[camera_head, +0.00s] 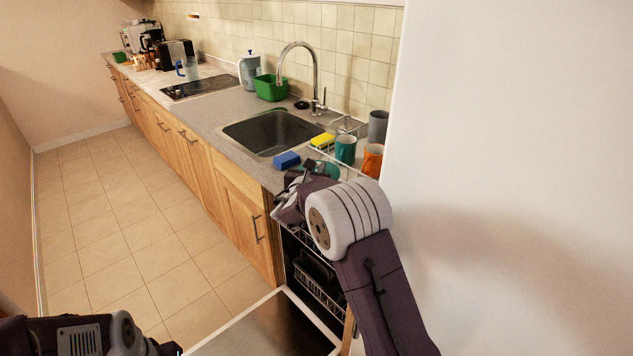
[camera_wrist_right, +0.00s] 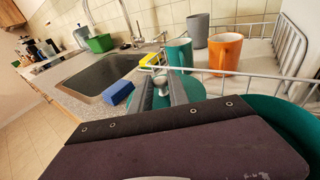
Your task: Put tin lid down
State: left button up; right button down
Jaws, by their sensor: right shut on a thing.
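The tin lid appears as a teal round piece with a grey knob; part of it shows behind my fingers in the right wrist view (camera_wrist_right: 209,87) and beside my gripper in the head view (camera_head: 328,169). My right gripper (camera_head: 308,168) is shut on the lid at its knob, above the counter by the wire dish rack; its fingers also show in the right wrist view (camera_wrist_right: 160,92). My gripper body hides much of the lid, and I cannot tell whether it touches the rack. My left arm enters at the bottom left, its fingertips out of frame.
The dish rack (camera_wrist_right: 262,83) holds a teal mug (camera_head: 346,149), an orange mug (camera_head: 373,160) and a grey cup (camera_head: 378,126). A blue sponge (camera_head: 286,160) and yellow sponge (camera_head: 322,141) lie near the sink (camera_head: 268,134). An open dishwasher (camera_head: 270,328) is below.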

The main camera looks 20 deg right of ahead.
notch_tip(320, 180, up, 2)
jog(key=shift+r, duration=0.2)
jog(key=shift+a+f, duration=0.15)
jog(key=shift+f, duration=0.1)
jog(key=shift+s+a+f+n, duration=0.2)
jog(key=shift+f+n, duration=0.1)
jog(key=shift+f, duration=0.2)
jog(key=s+d, duration=0.1)
jog(key=s+y+b, duration=0.1)
jog(key=shift+s+d+f+t, duration=0.1)
jog(key=shift+s+d+t, duration=0.2)
jog(key=shift+s+d, duration=0.1)
jog(key=s+d+r+h+b, duration=0.1)
jog(key=s+d+r, duration=0.2)
jog(key=s+d, duration=0.15)
jog(key=w+a+f, duration=0.2)
jog(key=w, duration=0.1)
jog(key=w+a+f, duration=0.2)
jog(key=w, duration=0.1)
jog(key=w+a+f+p, duration=0.1)
jog(key=w+a+f, duration=0.1)
jog(key=w+f, duration=0.1)
jog(key=shift+w+a, duration=0.15)
jog(key=shift+w, duration=0.15)
notch_tip(320, 180, down, 4)
jog(key=shift+r, duration=0.1)
